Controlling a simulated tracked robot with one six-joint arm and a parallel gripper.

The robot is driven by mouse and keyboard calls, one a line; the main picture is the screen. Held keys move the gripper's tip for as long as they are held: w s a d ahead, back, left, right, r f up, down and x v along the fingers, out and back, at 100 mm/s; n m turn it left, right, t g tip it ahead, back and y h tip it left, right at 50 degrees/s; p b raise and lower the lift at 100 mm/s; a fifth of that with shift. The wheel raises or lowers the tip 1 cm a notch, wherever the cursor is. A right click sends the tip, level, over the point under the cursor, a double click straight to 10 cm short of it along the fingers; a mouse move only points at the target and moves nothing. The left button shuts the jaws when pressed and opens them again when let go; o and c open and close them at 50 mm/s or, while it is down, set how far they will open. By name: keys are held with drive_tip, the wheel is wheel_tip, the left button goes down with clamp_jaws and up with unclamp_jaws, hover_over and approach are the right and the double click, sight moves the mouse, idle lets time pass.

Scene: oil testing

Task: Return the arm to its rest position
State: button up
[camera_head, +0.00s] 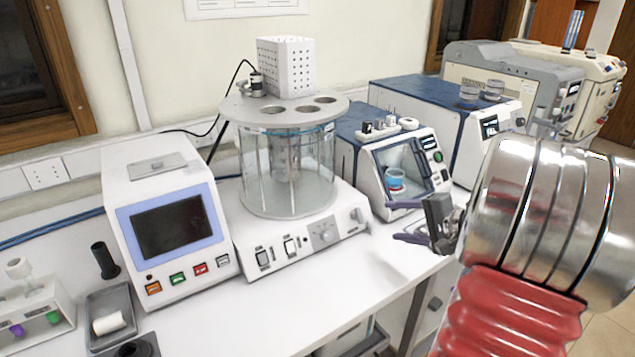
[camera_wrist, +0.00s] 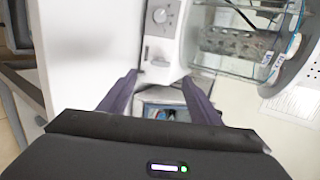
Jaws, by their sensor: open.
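My gripper (camera_head: 396,221) is at the right of the head view, its two purple fingers spread and pointing left over the bench's front edge. My silver and red arm fills the lower right and hides part of the bench. In the wrist view my gripper (camera_wrist: 159,77) is open, with nothing held between the fingers. A small blue and white tester (camera_head: 428,155) stands just behind the gripper in the head view. A cup with blue contents (camera_head: 396,179) sits in its open front bay.
A glass bath (camera_head: 287,170) with a round holed lid stands left of the gripper. A white screen unit (camera_head: 170,228) is further left, near a grey tray (camera_head: 110,305) and a tube rack (camera_head: 35,312). Larger instruments (camera_head: 440,112) line the back right. The bench front (camera_head: 280,305) is clear.

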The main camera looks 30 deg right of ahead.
drive_tip(key=s+a+f+g, duration=0.1)
drive_tip(key=s+a+f, duration=0.1)
drive_tip(key=f, duration=0.1)
drive_tip(key=s+a+f+g, duration=0.1)
drive_tip(key=shift+s+a+f+g+y, duration=0.25)
drive_tip(key=shift+s+f+g+y, duration=0.05)
drive_tip(key=shift+s+f+y, duration=0.1)
drive_tip(key=s+a+n+g, duration=0.1)
drive_tip(key=a, duration=0.3)
drive_tip(key=s+a+n+g, duration=0.1)
drive_tip(key=a+g, duration=0.1)
drive_tip(key=a, duration=0.2)
drive_tip(key=s+a+n+g, duration=0.1)
drive_tip(key=a, duration=0.3)
drive_tip(key=shift+s+f+n, duration=0.3)
drive_tip(key=shift+n, duration=0.1)
drive_tip(key=s+a+r+n+h, duration=0.1)
drive_tip(key=a+r+n, duration=0.2)
drive_tip(key=a, duration=0.4)
drive_tip(key=s+a+r+n, duration=0.2)
drive_tip(key=a+n, duration=0.3)
drive_tip(key=a, duration=0.3)
drive_tip(key=s+a+r+n+h, duration=0.1)
drive_tip(key=a+r+n, duration=0.3)
drive_tip(key=a, duration=0.4)
drive_tip(key=shift+s+r+n+h, duration=0.15)
drive_tip(key=shift+s+n+h, duration=0.15)
drive_tip(key=shift+s+n, duration=0.25)
